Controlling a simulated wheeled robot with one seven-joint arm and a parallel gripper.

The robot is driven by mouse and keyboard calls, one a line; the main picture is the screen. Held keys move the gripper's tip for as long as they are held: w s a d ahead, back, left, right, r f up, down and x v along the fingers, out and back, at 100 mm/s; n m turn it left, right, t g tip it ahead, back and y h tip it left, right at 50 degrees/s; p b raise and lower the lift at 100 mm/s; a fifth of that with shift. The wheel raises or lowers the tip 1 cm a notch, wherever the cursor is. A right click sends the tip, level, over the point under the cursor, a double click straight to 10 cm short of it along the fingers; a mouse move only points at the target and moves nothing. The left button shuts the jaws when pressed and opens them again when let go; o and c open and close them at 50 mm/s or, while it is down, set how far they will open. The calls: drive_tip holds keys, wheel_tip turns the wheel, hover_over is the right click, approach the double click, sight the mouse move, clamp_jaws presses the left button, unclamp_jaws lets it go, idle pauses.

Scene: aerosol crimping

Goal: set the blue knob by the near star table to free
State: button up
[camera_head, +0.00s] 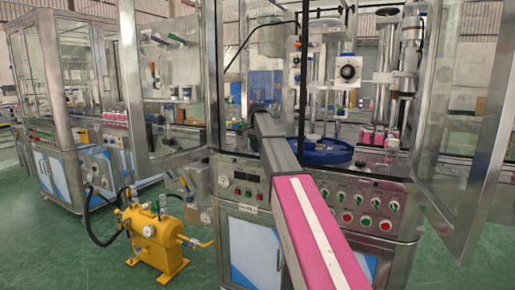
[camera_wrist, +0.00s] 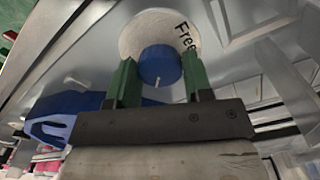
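The blue knob (camera_wrist: 160,65) shows at the top middle of the wrist view, on a round white dial plate (camera_wrist: 135,35) with the word "Free" at its right. The white mark on the knob points toward the bottom of the picture, away from that word. My gripper (camera_wrist: 158,60) has its two green fingers apart, one on each side of the knob. I cannot tell whether they touch it. The blue star table (camera_head: 325,153) lies inside the machine in the head view; a blue part, probably of it, shows in the wrist view (camera_wrist: 60,118). I cannot make out the knob in the head view.
The machine's steel front panel (camera_head: 365,205) carries several red and green buttons. Pink-based cans (camera_head: 372,135) stand inside at right. A yellow pump unit (camera_head: 152,235) stands on the green floor.

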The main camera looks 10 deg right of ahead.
drive_tip(key=c, duration=0.4)
drive_tip(key=shift+n, duration=0.4)
drive_tip(key=n, duration=0.3)
drive_tip(key=shift+n, duration=0.4)
drive_tip(key=n, duration=0.3)
drive_tip(key=shift+n, duration=0.3)
drive_tip(key=n, duration=0.5)
drive_tip(key=shift+n, duration=2.4)
